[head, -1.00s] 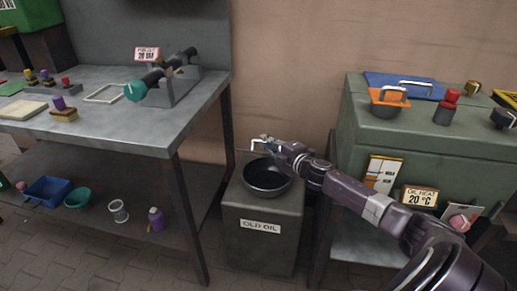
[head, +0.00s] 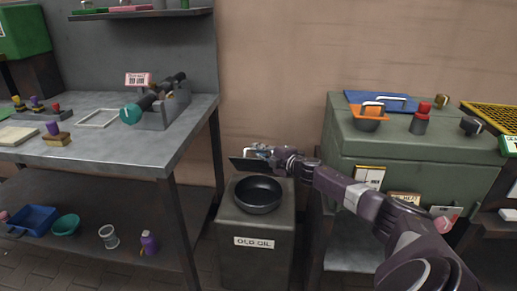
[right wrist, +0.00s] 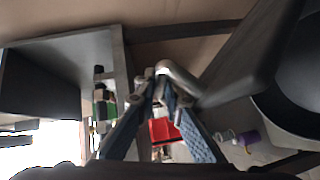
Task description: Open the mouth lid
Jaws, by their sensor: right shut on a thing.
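The old-oil box (head: 255,262) stands on the floor between the bench and the green cabinet, with a round dark mouth (head: 258,196) on top. The mouth is uncovered. A thin dark lid (head: 241,164) with a pale handle (head: 248,151) is raised behind the mouth's rear rim. My right gripper (head: 263,152) is at this handle, behind the mouth. In the right wrist view its blue-grey fingers (right wrist: 161,92) are closed around the grey handle bar (right wrist: 182,79), and the dark lid plate (right wrist: 243,58) extends to the right. My left gripper is not in view.
A metal bench (head: 170,150) with stamps and a cylinder on a stand is close on the left. The green cabinet (head: 415,150) is close on the right, with an orange handled block and a red-topped piece on it. A plain wall (head: 270,70) is behind.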

